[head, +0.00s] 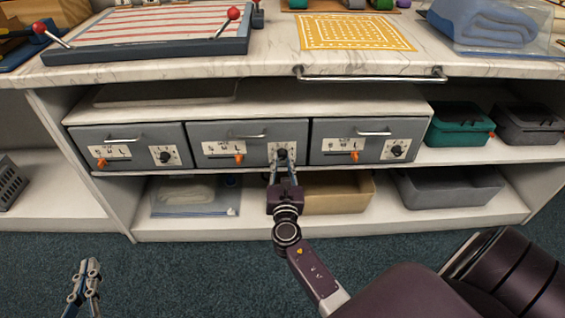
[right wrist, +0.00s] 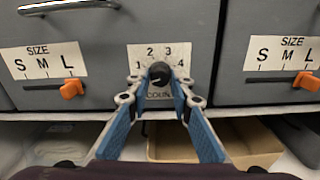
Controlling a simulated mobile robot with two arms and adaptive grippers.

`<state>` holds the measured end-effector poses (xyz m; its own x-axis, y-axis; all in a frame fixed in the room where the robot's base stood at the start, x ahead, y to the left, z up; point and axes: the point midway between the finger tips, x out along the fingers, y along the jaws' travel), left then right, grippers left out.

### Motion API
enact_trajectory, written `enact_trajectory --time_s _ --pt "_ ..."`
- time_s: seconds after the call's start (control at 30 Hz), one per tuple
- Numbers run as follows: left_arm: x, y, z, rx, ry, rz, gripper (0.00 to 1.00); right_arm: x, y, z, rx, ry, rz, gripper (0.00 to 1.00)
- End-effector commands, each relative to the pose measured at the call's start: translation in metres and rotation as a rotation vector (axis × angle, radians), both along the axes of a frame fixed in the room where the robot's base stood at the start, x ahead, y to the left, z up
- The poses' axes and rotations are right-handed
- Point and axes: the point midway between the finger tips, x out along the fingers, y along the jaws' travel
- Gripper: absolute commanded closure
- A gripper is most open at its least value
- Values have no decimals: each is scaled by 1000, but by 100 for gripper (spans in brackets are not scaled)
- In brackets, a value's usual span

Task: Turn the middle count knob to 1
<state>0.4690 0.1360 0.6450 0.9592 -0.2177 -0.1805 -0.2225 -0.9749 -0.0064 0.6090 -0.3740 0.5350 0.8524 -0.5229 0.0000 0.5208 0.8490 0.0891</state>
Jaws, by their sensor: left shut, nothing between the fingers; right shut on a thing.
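The middle count knob (head: 282,153) is a small black dial on a white plate, at the right of the middle grey drawer (head: 225,133). In the right wrist view the knob (right wrist: 160,72) sits below the printed numbers 2 and 3, with a 4 to its right. My right gripper (head: 283,165) is shut on the knob from the front, a finger at each side, as the right wrist view (right wrist: 160,84) shows. I cannot tell exactly which number the knob points at. My left gripper (head: 88,267) is shut and empty, low at the left over the carpet.
Left (head: 125,138) and right (head: 350,130) grey drawers flank the middle one, each with an orange size slider and its own knob. A bar handle (head: 370,78) juts from the counter edge above. A tan bin (head: 340,195) stands on the shelf below.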

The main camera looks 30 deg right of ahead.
Motion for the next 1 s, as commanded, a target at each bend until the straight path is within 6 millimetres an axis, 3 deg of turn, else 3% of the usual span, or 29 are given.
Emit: enact_trajectory --time_s 0.3,0.6,0.8,1.0 --pt "7 -10 64 -76 -297 -18 100 0 1 -3 210 -129 1 100" --pt "-12 -14 133 -162 -613 -36 100 0 1 -2 417 -256 0 100" --pt "-30 -13 164 -206 -770 -43 100 0 1 -2 515 -316 0 100" --pt "-44 -11 181 -233 -864 -47 100 1 1 -1 573 -351 0 100"
